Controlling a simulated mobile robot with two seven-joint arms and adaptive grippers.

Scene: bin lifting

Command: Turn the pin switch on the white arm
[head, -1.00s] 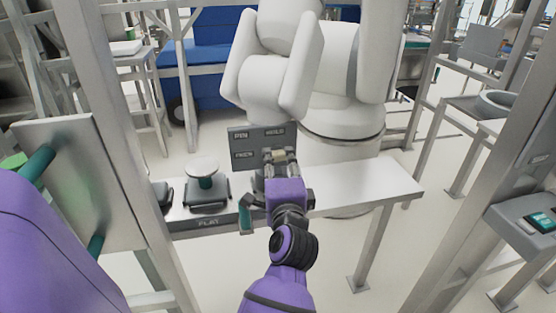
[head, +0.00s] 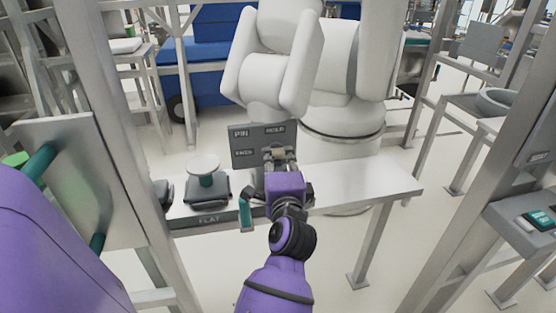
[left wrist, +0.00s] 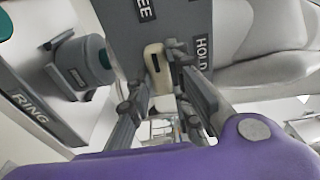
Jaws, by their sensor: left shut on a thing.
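The white arm (head: 278,78) rises behind the bench. A dark grey panel (head: 246,143) in front of it reads PIN, HOLD and FREE. The pin switch (head: 279,151) is a small beige knob on this panel. In the left wrist view the knob (left wrist: 155,62) is elongated with a black mark, near the HOLD label. My left gripper (head: 279,161) comes up from below and is shut on the knob. In the left wrist view its two fingers (left wrist: 162,78) lie on either side of the knob and partly cover it. My right gripper is not in view.
A metal bench (head: 365,183) carries the panel and a grey fixture with a round white top (head: 204,165), left of my gripper, labelled FLAT in front. A metal post (head: 125,130) stands at left, another (head: 480,160) at right. A teal-buttoned box (head: 540,221) is at lower right.

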